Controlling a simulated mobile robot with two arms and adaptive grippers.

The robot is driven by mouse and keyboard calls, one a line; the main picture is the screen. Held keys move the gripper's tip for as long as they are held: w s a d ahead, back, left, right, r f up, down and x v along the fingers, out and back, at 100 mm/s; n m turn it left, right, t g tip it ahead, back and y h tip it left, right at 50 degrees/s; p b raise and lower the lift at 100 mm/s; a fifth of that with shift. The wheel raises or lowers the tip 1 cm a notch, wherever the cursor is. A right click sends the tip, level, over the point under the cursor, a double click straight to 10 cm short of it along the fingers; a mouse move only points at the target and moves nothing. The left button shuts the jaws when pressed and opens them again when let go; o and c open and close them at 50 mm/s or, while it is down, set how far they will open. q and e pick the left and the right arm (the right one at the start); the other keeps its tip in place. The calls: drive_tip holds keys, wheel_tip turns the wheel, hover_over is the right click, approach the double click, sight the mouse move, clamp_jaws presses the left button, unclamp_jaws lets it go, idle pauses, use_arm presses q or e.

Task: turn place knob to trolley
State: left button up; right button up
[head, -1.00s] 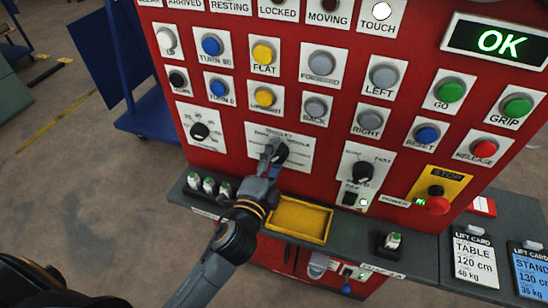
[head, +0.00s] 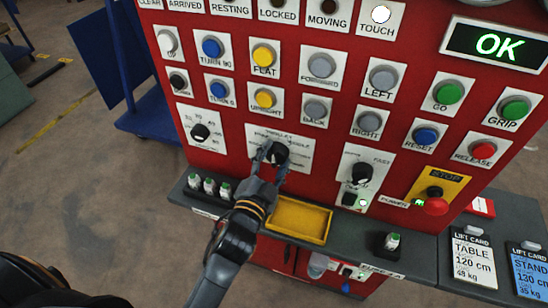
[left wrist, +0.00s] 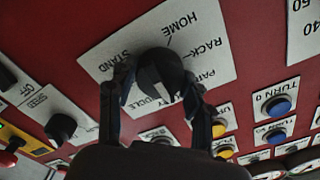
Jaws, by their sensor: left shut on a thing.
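The place knob (head: 277,152) is a round black knob on a white label plate in the middle of the red panel. In the left wrist view the knob (left wrist: 163,72) has HOME, RACK and STAND around it, with other words partly hidden by my fingers. My left gripper (head: 268,157) is at the knob, and in the left wrist view its two dark fingers (left wrist: 160,92) stand on either side of it, shut on it. I cannot tell for sure which word the knob points to. My right gripper is not in view.
A yellow tray (head: 327,222) sits on the grey ledge just right of my left arm. Small green-topped items (head: 209,186) stand on the ledge to the left. Another black knob (head: 200,132) and a red stop button (head: 436,206) are on the panel. A display (head: 497,41) reads OK.

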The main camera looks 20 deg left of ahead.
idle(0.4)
use_arm(q)
drive_tip(key=o, duration=1.2)
drive_tip(key=shift+c, duration=0.2)
drive_tip(key=s, duration=1.2)
drive_tip(key=shift+a, duration=0.2)
